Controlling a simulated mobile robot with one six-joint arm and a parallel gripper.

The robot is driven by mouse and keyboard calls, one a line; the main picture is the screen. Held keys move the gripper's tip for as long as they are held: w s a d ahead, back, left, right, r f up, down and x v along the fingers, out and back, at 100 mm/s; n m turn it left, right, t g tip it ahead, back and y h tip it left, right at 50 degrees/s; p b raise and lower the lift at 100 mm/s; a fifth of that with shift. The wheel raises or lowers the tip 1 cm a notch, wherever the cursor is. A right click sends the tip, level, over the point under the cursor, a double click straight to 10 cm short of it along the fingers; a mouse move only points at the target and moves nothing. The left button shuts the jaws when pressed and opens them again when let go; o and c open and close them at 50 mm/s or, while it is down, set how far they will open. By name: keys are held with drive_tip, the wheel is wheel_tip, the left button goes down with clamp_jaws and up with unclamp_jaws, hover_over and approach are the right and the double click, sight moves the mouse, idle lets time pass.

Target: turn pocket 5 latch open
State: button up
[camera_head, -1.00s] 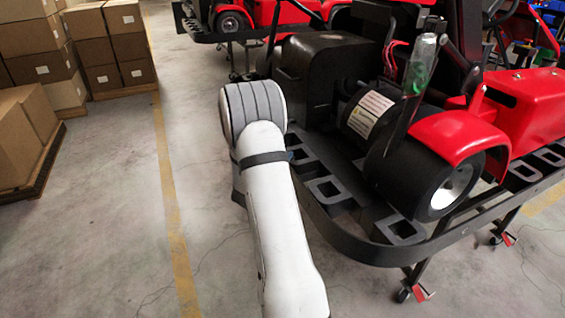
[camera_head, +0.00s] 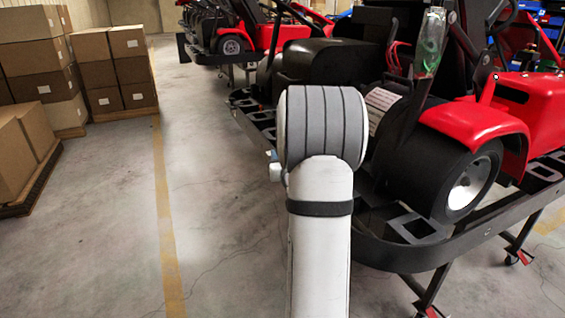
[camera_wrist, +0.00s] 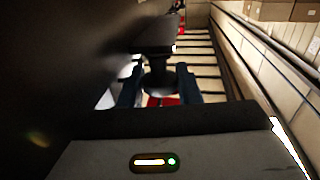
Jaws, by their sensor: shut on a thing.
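In the wrist view, my gripper (camera_wrist: 158,84) has its two dark fingers on either side of a dark, rounded knob-like part (camera_wrist: 158,72), and is shut on it. This part looks like a latch handle, but no pocket number is legible. How far the latch is turned cannot be told. In the head view, my arm's pale links hide the gripper and the latch. The black kart stand (camera_head: 440,250) with its row of edge pockets lies behind and to the right of my arm.
A red kart with a black rear tire (camera_head: 415,160) sits on the stand, close to the right of my arm. More karts stand behind. Stacked cardboard boxes (camera_head: 125,70) are at the left. The concrete floor with a yellow line (camera_head: 165,220) is clear between.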

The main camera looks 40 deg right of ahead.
drive_tip(key=shift+f+y, duration=0.1)
drive_tip(key=shift+y, duration=0.2)
drive_tip(key=o, duration=0.9)
drive_tip(key=shift+n, duration=0.3)
drive_tip(key=v, duration=0.8)
drive_tip(key=shift+d, duration=0.1)
